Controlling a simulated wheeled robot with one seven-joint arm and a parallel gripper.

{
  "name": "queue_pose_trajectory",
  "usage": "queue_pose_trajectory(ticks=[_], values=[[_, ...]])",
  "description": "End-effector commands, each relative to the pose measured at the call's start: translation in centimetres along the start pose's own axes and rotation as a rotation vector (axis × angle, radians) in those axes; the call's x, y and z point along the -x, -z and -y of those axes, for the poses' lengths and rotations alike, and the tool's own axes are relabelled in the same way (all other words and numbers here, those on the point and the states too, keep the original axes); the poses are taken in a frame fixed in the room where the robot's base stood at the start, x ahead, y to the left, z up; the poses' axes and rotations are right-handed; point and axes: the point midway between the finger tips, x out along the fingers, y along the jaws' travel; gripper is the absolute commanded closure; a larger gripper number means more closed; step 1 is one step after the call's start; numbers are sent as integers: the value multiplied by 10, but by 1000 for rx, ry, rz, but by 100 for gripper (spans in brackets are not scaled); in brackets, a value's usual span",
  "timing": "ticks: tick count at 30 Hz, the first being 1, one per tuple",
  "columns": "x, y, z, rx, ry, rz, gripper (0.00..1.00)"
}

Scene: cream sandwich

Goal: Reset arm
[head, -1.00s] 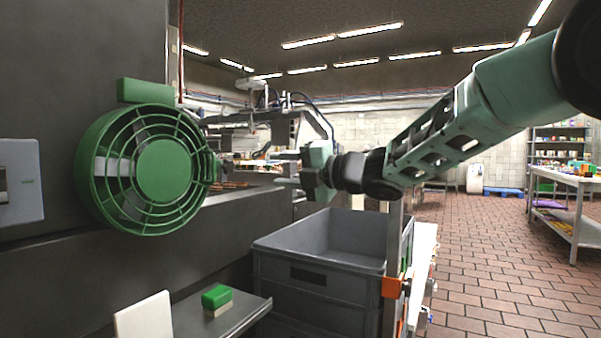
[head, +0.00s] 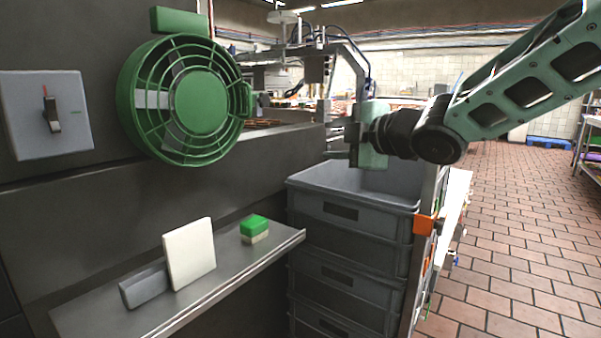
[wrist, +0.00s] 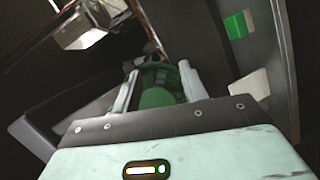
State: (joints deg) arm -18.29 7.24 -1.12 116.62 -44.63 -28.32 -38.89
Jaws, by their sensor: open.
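My gripper (head: 338,146) is at the end of my arm, above the stack of grey crates in the head view. It points left toward the machine wall. In the wrist view its two light fingers (wrist: 158,88) stand apart with nothing held between them. Behind the fingers is a round green fan cage (wrist: 158,75). The same green fan cage (head: 190,100) is on the dark machine wall in the head view, left of my gripper and clear of it.
The top grey crate (head: 345,205) sits on several others below my gripper. A metal shelf (head: 120,312) holds a white board (head: 189,253), a grey block (head: 144,286) and a green-and-cream sponge (head: 254,228). A switch box (head: 48,115) is on the wall. The tiled floor (head: 520,240) at right is clear.

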Motion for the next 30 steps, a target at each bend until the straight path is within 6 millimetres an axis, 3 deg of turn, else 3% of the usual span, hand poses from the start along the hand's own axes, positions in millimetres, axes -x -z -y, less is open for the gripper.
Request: queue_pose_trajectory(ticks=[3,5,9,15,23,24,30], values=[[25,14,77,-336,196,179,57],[44,21,116,-484,295,278,57],[99,42,198,-751,507,504,57],[179,70,276,-976,729,791,57],[271,99,332,-1122,922,1107,57],[270,102,312,-1123,913,1095,57],[277,112,271,-1120,911,1089,57]])
